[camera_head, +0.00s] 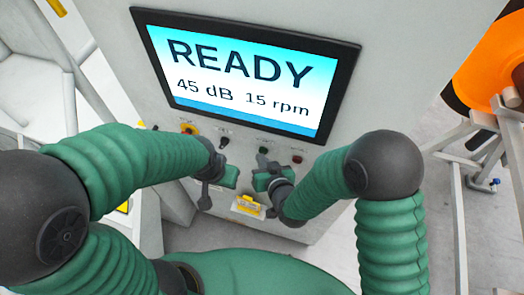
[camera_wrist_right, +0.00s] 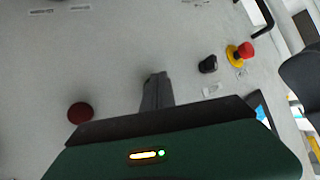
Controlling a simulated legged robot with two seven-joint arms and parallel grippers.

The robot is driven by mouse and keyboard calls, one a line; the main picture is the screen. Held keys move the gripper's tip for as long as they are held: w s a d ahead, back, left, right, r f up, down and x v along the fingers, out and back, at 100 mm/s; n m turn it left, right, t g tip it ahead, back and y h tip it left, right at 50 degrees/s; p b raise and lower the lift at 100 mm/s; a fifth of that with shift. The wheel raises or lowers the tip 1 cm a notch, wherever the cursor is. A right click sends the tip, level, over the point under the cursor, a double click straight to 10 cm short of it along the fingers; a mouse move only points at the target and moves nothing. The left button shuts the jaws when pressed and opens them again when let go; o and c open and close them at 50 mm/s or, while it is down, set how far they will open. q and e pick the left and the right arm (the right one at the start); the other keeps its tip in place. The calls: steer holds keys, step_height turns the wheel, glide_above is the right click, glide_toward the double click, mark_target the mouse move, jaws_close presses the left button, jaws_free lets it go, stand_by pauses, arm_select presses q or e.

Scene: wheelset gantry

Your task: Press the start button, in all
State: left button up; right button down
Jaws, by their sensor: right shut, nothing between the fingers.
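The start button is most likely the green button (camera_head: 263,150) on the grey panel below the screen, between a black knob and a red button. My right gripper (camera_head: 262,163) is just below it in the head view, shut and empty. In the right wrist view its shut fingers (camera_wrist_right: 155,80) point at the panel between the red button (camera_wrist_right: 81,112) and the black knob (camera_wrist_right: 208,64). The green button is not visible there, likely hidden behind the fingers. I cannot tell whether the tips touch it. My left gripper (camera_head: 206,198) is left of the right one; its jaw state is unclear.
The screen (camera_head: 243,70) reads READY, 45 dB, 15 rpm. A red emergency stop with a yellow collar (camera_head: 189,129) is left of the black knob (camera_head: 223,142). A yellow-labelled item (camera_head: 248,206) is lower on the cabinet. An orange wheel (camera_head: 495,65) and grey frame stand at right.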

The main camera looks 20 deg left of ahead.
steer(key=shift+w+d, duration=0.15)
steer(key=shift+w, duration=0.15)
stand_by(0.6)
steer(key=shift+s+a, duration=0.2)
steer(key=shift+s, duration=0.65)
steer(key=shift+s, duration=0.1)
steer(key=s, duration=0.2)
steer(key=s+b, duration=0.1)
steer(key=s, duration=0.2)
steer(key=shift+a, duration=0.2)
